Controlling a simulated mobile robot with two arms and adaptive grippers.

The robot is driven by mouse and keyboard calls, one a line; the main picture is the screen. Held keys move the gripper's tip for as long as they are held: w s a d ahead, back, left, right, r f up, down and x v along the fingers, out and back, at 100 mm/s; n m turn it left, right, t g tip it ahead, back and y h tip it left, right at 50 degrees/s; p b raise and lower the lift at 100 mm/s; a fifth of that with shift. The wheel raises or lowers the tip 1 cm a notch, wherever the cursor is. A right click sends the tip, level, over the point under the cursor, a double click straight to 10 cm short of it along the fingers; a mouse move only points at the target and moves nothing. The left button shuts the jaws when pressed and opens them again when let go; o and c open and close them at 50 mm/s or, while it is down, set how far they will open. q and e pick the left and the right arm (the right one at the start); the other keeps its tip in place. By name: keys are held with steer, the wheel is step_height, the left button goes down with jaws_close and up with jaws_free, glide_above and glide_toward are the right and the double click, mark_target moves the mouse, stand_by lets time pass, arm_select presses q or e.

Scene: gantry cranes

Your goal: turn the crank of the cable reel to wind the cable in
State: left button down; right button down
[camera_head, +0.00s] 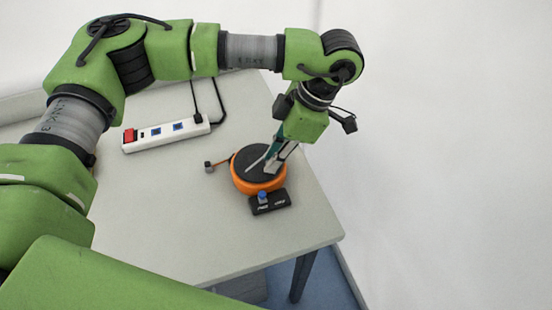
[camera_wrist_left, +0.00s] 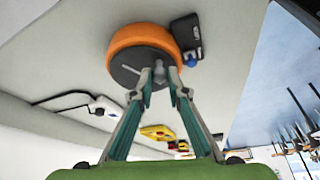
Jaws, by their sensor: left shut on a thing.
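The cable reel (camera_head: 238,180) is an orange drum with a dark top disc, lying flat near the table's right side. It also shows in the left wrist view (camera_wrist_left: 140,38). A short orange cable end with a dark plug (camera_head: 209,166) sticks out at its left. My left gripper (camera_head: 274,165) reaches down over the reel from above. Its teal fingers (camera_wrist_left: 158,88) are shut on the crank knob (camera_wrist_left: 159,72), a small grey post on the disc. The fingers partly hide the crank in the head view. My right gripper is not in view.
A black block with a blue knob (camera_head: 270,203) sits against the reel's front. A white power strip (camera_head: 167,134) with a red switch and black leads lies at the back left. The grey table (camera_head: 190,225) is bare in front, with its edge close at the right.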

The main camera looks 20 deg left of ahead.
arm_select(q)
steer(key=shift+s+a+m+b, duration=0.15)
steer(key=shift+m+b, duration=0.15)
steer(key=shift+m, duration=0.2)
steer(key=shift+t, duration=0.3)
steer(key=shift+r, duration=0.1)
steer(key=c, duration=2)
jaws_free()
steer(key=v, duration=1.2)
